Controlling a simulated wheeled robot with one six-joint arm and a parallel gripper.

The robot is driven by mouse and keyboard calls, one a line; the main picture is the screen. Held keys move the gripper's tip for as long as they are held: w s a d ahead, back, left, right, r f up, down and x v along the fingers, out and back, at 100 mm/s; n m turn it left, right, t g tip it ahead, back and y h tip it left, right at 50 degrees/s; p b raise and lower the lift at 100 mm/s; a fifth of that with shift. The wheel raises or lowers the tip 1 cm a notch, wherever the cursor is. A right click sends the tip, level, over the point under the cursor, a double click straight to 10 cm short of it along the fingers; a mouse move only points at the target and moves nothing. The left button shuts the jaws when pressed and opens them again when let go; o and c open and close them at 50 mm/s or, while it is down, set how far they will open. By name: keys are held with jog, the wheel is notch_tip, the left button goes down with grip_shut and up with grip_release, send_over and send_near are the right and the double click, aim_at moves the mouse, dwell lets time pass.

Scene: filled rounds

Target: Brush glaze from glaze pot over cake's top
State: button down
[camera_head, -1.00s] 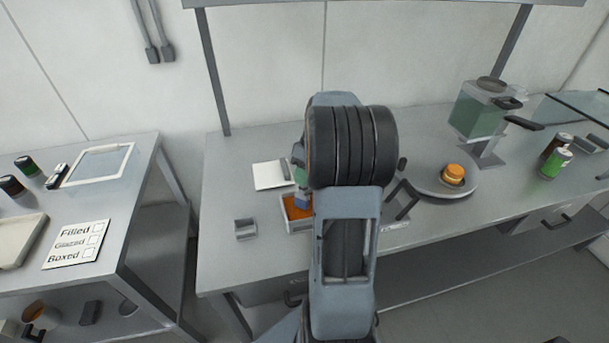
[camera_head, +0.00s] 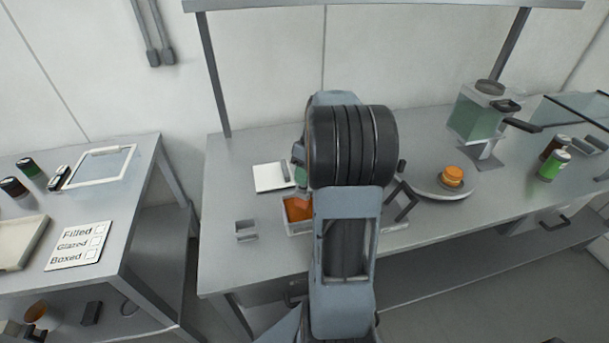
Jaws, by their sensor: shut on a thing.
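The glaze pot (camera_head: 289,226) is a low, white-walled rectangular tray with orange glaze, left of my arm on the bench. My arm hides its right part. The cake (camera_head: 452,177), small, round and orange, sits on the grey round turntable (camera_head: 424,188) to the right. My gripper (camera_head: 299,160) is mostly hidden behind my dark wrist, above and behind the pot. It is shut on what seems to be the brush (camera_head: 300,179), of which only a small green part shows. The brush tip is hidden.
A small grey holder (camera_head: 246,231) stands left of the pot, and a white square plate (camera_head: 272,177) lies behind it. A dark angled frame (camera_head: 401,203) stands between arm and turntable. A green-filled dispenser (camera_head: 476,115) stands behind the cake. Cans (camera_head: 553,165) are at far right.

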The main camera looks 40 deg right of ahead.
jog(key=shift+r+p, duration=1.95)
jog(key=shift+r, duration=0.95)
